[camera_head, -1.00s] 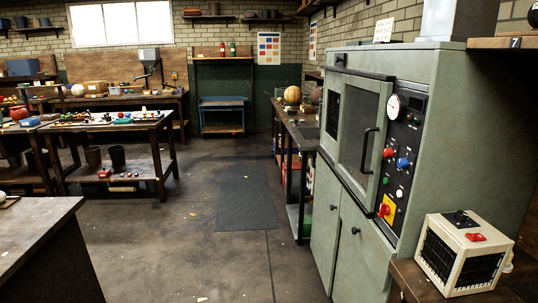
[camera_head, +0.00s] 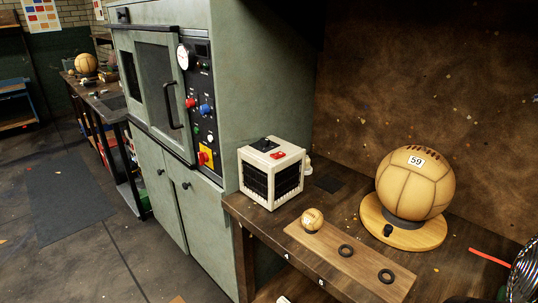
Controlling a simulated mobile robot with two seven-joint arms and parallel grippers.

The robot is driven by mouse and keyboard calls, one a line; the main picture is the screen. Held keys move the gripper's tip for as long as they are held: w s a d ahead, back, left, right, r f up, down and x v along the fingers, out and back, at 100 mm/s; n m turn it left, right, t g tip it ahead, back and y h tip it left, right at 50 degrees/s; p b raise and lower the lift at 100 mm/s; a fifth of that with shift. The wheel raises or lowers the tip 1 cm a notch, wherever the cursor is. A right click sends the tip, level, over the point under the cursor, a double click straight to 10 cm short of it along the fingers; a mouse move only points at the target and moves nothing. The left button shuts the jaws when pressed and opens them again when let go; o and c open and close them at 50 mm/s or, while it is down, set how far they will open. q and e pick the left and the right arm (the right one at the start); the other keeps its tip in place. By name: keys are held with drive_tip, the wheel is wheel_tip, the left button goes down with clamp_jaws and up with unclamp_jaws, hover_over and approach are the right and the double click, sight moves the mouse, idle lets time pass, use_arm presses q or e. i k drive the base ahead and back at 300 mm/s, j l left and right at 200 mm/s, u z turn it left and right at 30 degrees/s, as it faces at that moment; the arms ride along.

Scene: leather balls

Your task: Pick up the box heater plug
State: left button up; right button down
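A white box heater (camera_head: 271,173) with dark grilles stands on the left end of the wooden bench, beside the green cabinet. A black piece and a red switch are on its top. A small pale piece (camera_head: 307,164) shows at the heater's right rear side; it may be the plug, but it is too small to tell. No cord can be made out. Neither of my grippers is in view.
The wooden bench (camera_head: 262,219) also holds a wooden board (camera_head: 350,262) with a small ball (camera_head: 312,220) and two black rings, and a large ball (camera_head: 415,182) on a round stand. A fan (camera_head: 525,272) is at the right edge. The green oven cabinet (camera_head: 250,90) adjoins the bench; floor at left is clear.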

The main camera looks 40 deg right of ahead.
sight(307, 163)
drive_tip(key=z, duration=1.55)
